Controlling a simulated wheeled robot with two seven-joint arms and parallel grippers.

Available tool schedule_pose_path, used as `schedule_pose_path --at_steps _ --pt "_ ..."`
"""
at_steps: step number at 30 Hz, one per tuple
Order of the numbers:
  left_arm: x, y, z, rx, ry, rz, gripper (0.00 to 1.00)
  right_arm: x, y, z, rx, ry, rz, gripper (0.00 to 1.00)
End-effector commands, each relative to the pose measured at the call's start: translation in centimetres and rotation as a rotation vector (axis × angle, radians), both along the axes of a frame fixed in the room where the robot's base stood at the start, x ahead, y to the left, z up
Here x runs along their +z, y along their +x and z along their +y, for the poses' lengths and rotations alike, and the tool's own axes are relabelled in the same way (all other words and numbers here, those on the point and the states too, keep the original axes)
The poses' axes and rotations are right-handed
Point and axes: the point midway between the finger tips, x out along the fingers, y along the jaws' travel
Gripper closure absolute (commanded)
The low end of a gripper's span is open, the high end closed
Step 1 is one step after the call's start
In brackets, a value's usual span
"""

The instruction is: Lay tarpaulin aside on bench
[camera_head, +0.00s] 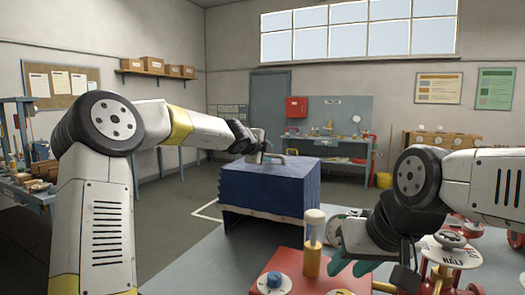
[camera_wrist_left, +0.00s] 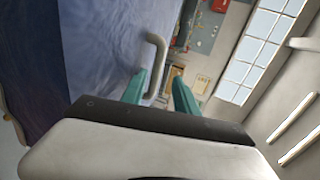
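A blue tarpaulin (camera_head: 268,188) hangs draped over a box-shaped thing on the floor in the middle of the head view. It fills the left of the left wrist view (camera_wrist_left: 100,45). A grey bar handle (camera_wrist_left: 157,60) stands up at its top. My left gripper (camera_head: 262,157) is at the top of the tarpaulin, beside the handle. In the left wrist view its two teal fingers (camera_wrist_left: 160,93) are apart, with the handle near the gap; I cannot tell whether they touch it. My right gripper (camera_head: 342,250) is over the near table, its teal fingers apart and empty.
The grey near table (camera_head: 200,268) holds a red block (camera_head: 285,272), a yellow post with a white top (camera_head: 313,243) and red-and-white valve parts (camera_head: 447,252). A blue bench (camera_head: 325,140) stands at the back wall. Another cluttered bench (camera_head: 30,192) is at left.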

Motion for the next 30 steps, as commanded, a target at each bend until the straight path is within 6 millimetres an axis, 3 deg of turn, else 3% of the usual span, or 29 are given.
schedule_pose_path --at_steps 4,9,18,25,28,30 --pt "1.3 -3.2 1.6 0.005 0.004 -0.002 0.64 0.0 0.0 0.0 0.0 0.0 0.0 0.64" --pt "2.3 -5.7 2.6 0.005 0.002 0.0 0.64 0.0 0.0 0.0 0.0 0.0 0.0 0.64" --pt "3.1 -7.8 3.3 0.001 -0.001 0.0 0.64 0.0 0.0 0.0 0.0 0.0 0.0 0.64" --pt "3.3 -8.2 3.3 -0.003 0.007 -0.003 0.64 0.0 0.0 0.0 0.0 0.0 0.0 0.64" --pt "3.3 -8.8 2.5 -0.049 0.116 -0.057 0.64 0.0 0.0 0.0 0.0 0.0 0.0 0.64" --pt "3.5 -9.8 1.4 -0.129 0.303 -0.149 0.64 0.0 0.0 0.0 0.0 0.0 0.0 0.64"
